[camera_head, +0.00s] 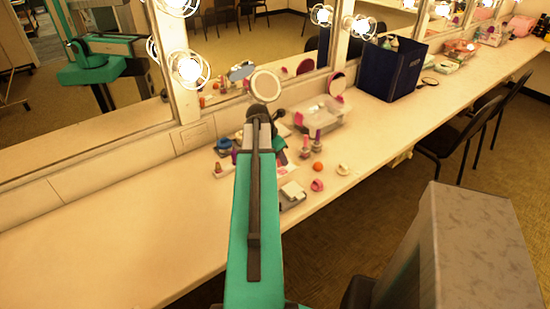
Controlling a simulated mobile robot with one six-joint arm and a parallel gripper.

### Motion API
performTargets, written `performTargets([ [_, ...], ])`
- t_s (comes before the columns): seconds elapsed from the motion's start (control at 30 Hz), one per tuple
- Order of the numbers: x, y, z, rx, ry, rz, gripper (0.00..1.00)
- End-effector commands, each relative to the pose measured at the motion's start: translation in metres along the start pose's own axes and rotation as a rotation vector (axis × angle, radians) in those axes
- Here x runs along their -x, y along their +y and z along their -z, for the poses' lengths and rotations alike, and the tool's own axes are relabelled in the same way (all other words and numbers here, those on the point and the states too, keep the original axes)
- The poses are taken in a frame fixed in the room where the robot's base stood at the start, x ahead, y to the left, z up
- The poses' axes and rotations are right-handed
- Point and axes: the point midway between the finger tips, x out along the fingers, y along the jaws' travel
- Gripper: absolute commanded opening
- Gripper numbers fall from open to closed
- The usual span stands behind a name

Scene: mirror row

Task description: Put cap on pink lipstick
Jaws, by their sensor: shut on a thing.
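My own arm reaches across the counter and hides the spot behind it. A little of my dark and teal wrist shows at its right edge. My gripper's fingers, and anything between them, are hidden. Two small upright tubes with pink-red parts, a left one (305,147) and a right one (317,140), stand on the counter right of my arm. They are too small to tell whether either is the pink lipstick. I cannot make out a loose lipstick cap.
A clear plastic box (322,112) and a navy bin (392,70) stand by the mirrors. An orange ball (317,167), a pink item (317,185) and a pale compact (292,192) lie near the front edge. Dark chairs (460,130) stand at right.

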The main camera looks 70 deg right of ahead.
Motion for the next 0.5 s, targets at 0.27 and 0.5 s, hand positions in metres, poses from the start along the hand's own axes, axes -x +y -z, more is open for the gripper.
performTargets([
  [0.27,0.025,0.038,0.046,0.004,-0.001,-0.001,0.02],
  [0.5,0.055,0.074,0.103,-0.001,-0.001,0.000,0.02],
])
